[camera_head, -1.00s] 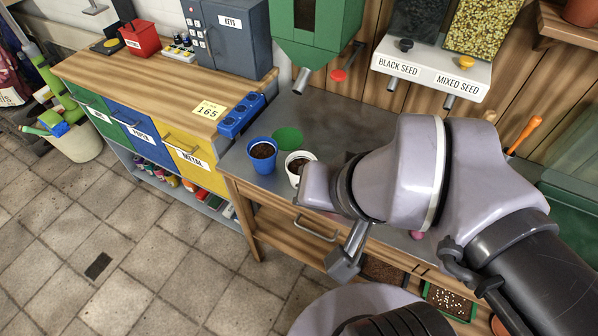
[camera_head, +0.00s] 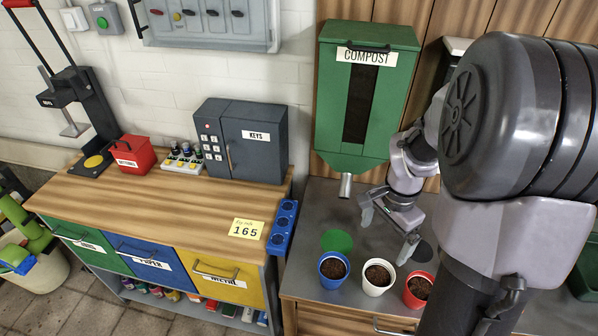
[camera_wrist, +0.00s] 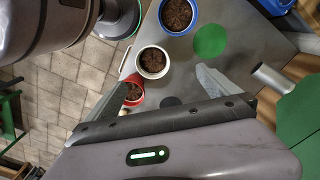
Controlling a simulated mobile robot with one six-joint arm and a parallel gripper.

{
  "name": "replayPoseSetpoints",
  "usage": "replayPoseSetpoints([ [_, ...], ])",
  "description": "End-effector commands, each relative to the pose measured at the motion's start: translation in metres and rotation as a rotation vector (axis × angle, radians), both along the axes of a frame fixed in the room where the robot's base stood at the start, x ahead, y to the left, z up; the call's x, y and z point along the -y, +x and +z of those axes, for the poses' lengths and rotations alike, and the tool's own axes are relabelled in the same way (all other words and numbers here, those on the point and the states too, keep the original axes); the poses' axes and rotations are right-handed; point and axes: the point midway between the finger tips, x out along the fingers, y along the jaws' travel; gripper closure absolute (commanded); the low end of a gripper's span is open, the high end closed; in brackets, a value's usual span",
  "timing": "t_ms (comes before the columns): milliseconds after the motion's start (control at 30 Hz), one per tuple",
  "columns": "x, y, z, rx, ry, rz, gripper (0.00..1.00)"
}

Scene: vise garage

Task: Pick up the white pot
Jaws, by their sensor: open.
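The white pot (camera_head: 374,289) is filled with dark soil and stands upright on the grey bench, between a blue pot (camera_head: 331,282) on its left and a red pot (camera_head: 415,302) on its right. My gripper (camera_head: 387,233) is open and empty above the bench, behind and above the white pot, not touching it. In the wrist view the white pot (camera_wrist: 153,75) lies just beyond the gap between my open fingers (camera_wrist: 163,88). The red pot (camera_wrist: 133,101) is partly hidden by a finger there. The blue pot (camera_wrist: 177,31) is farther up.
A green compost dispenser (camera_head: 365,100) with a metal spout (camera_head: 345,186) hangs left of my gripper. A green disc (camera_head: 337,241) lies behind the blue pot. A wooden-topped cabinet (camera_head: 170,200) with a blue holder (camera_head: 282,228) stands left. My arm hides the right side.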

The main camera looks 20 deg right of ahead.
Motion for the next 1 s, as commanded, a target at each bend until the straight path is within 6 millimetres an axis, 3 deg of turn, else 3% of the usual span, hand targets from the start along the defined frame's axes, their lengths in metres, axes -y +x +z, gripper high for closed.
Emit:
replayPoseSetpoints([
  [167,0.007,-0.002,-0.01,-0.014,0.005,-0.026,0.0],
  [267,0.006,-0.003,-0.032,-0.016,0.007,-0.025,0.0],
  [500,0.006,-0.004,-0.105,-0.016,0.006,-0.023,0.0],
  [1000,0.007,-0.012,-0.18,-0.014,0.005,-0.022,0.0],
])
